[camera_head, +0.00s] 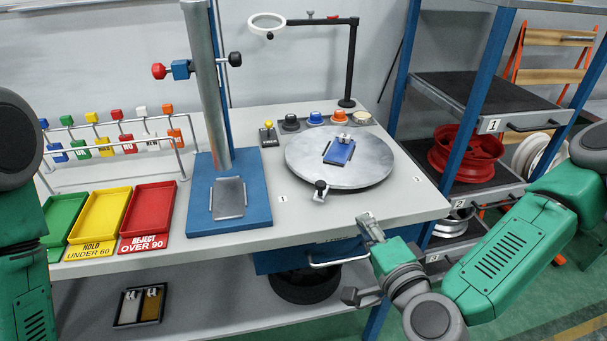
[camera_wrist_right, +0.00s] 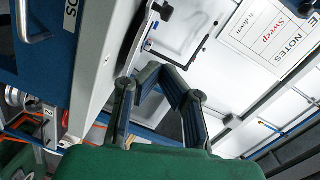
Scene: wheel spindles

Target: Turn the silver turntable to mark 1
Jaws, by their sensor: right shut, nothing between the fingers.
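The silver turntable (camera_head: 375,172) lies flat on the workbench, and a blue plate with a small metal fitting (camera_head: 339,152) rests on it. A dark knob handle (camera_head: 320,187) sticks out at the turntable's front edge, left of its middle. A mark 1 label (camera_head: 283,198) is on the bench to the left of that knob. Another small label (camera_head: 417,180) is on the right, too small to read surely. My right gripper (camera_head: 367,220) is shut and empty at the bench's front edge, right of and nearer than the knob, apart from it. Its fingers also show in the right wrist view (camera_wrist_right: 161,72).
A blue stand (camera_head: 229,225) with a tall column is left of the turntable. Green, yellow and red trays (camera_head: 148,215) lie farther left. A magnifier lamp post (camera_head: 348,75) and several buttons (camera_head: 315,118) are behind the turntable. A shelf with a red wheel (camera_head: 466,150) stands right.

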